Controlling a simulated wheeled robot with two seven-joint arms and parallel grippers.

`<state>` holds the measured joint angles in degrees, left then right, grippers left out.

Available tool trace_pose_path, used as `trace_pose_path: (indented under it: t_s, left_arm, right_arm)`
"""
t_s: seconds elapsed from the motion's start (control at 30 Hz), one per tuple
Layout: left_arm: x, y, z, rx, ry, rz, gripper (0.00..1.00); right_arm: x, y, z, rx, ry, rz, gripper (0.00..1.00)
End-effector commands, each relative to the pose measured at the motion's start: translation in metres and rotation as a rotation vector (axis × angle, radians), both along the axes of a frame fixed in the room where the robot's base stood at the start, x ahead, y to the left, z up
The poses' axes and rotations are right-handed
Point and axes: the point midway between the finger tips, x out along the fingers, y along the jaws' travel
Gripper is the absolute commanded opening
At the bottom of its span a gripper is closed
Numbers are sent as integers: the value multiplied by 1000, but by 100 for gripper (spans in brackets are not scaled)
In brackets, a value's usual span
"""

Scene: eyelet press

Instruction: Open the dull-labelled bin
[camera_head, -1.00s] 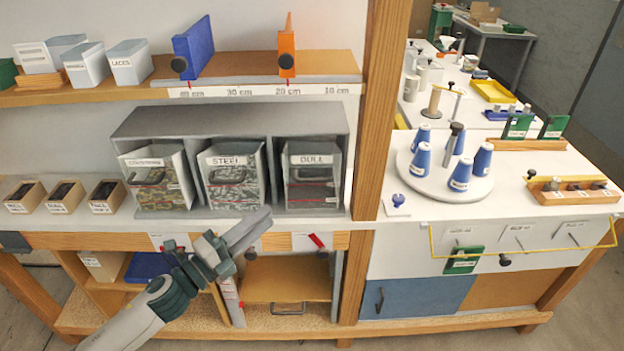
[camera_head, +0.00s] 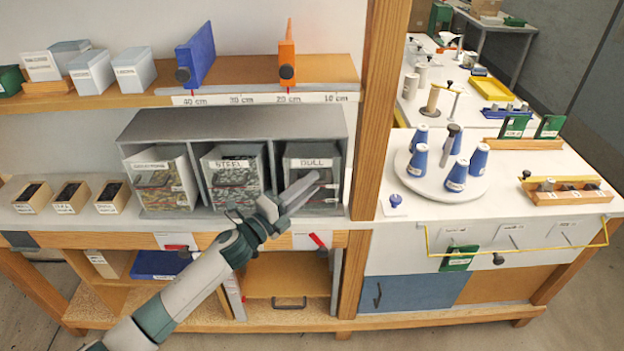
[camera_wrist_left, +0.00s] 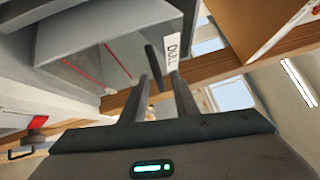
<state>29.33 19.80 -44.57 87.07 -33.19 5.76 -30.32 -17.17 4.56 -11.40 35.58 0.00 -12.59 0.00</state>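The dull-labelled bin (camera_head: 309,163) sits in the right slot of the grey bin rack (camera_head: 235,122) in the head view. It looks closed, its front about level with the rack. My left gripper (camera_head: 316,184) is in front of it, its fingers covering the lower front and the handle there. In the left wrist view the DULL label (camera_wrist_left: 173,48) and the dark handle (camera_wrist_left: 154,67) show close ahead. My left gripper (camera_wrist_left: 158,88) is open there, with the handle between or just beyond its fingertips; contact cannot be told. My right gripper is out of view.
The STEEL bin (camera_head: 232,164) and another filled bin (camera_head: 155,165) stand to the left in the same rack. A wooden post (camera_head: 378,120) rises close to the right. A shelf (camera_head: 250,70) runs above the rack, and the bench edge (camera_head: 130,224) lies below it.

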Motion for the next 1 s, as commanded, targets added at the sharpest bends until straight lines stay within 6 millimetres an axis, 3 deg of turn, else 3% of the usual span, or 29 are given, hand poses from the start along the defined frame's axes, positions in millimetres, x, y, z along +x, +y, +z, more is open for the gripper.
trace_pose_path:
  t_s: [0.5,0.63,1.0]
  left_arm:
    - [10,-11,2,1,-1,0,27]
    - [10,-11,2,1,-1,0,0]
    - [9,-11,0,1,-5,0,0]
  right_arm:
    - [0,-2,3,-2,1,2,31]
    - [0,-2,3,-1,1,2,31]
    - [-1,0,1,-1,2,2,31]
